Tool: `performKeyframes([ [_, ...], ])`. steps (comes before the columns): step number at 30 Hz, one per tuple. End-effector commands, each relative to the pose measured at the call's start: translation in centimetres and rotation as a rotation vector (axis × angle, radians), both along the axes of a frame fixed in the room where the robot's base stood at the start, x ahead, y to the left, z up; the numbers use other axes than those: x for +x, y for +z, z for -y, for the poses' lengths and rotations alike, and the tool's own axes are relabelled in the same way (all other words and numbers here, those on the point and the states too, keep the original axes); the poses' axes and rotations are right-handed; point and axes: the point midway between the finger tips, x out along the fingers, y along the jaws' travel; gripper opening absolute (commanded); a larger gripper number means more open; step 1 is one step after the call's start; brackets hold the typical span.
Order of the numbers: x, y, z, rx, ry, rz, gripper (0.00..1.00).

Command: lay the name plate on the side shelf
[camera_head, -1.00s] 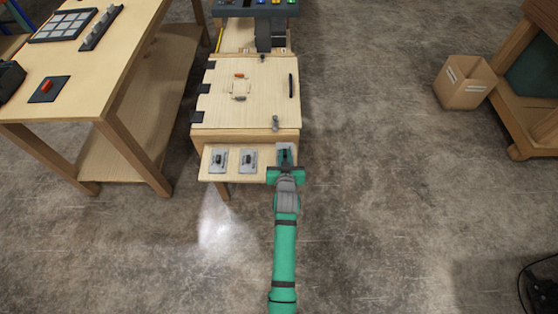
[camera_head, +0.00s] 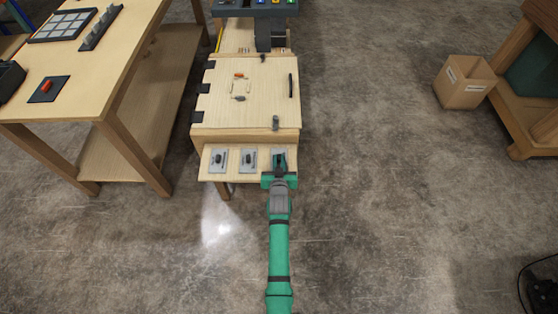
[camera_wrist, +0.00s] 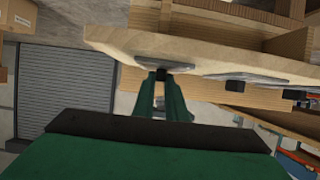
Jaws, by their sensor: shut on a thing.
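The side shelf (camera_head: 206,174) is a small light-wood ledge at the front of the wooden cabinet. Three grey plates with dark knobs are in a row on it: a left plate (camera_head: 218,168), a middle plate (camera_head: 249,168) and a right one that I take as the name plate (camera_head: 279,152). No lettering can be read. My gripper (camera_head: 279,164) is shut on the name plate's knob at the shelf's right end. In the wrist view the fingers (camera_wrist: 161,80) close around the dark knob under the grey plate (camera_wrist: 135,61), close against the wood. Any gap cannot be told.
The cabinet top (camera_head: 264,104) has a dark handle and small fittings just behind the shelf. A wooden workbench (camera_head: 70,103) stands to the left. A cardboard box (camera_head: 463,84) is at the far right. Floor right of the shelf is clear.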

Motion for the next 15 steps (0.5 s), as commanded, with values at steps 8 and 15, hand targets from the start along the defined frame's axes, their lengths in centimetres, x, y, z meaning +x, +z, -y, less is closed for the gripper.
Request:
performKeyframes([
  [8,0.01,-0.04,0.0,0.0,0.0,0.0,0.31],
  [15,-0.35,0.27,-0.18,0.0,0.002,-0.002,0.31],
])
